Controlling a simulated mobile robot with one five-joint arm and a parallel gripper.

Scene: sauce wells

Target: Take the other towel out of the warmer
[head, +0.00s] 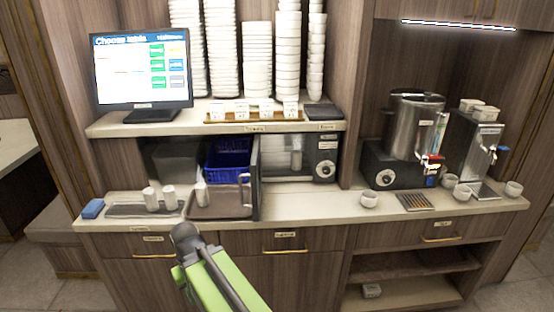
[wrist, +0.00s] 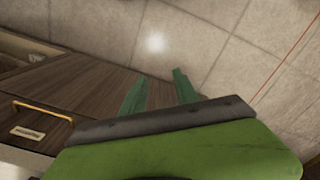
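The warmer (head: 327,151) is a dark box with a dial on the counter, under the shelf. Its door (head: 254,180), with a pale handle, stands open toward me at its left side. A pale upright shape (head: 297,158) shows inside; I cannot tell if it is a towel. Two white rolled shapes, like towels (head: 151,199), stand on the dark tray (head: 122,211) at the left.
A blue basket (head: 229,156) sits in the niche left of the door. A metal urn (head: 414,125) and several cups stand at the right. The counter (head: 310,204) before the warmer is clear.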

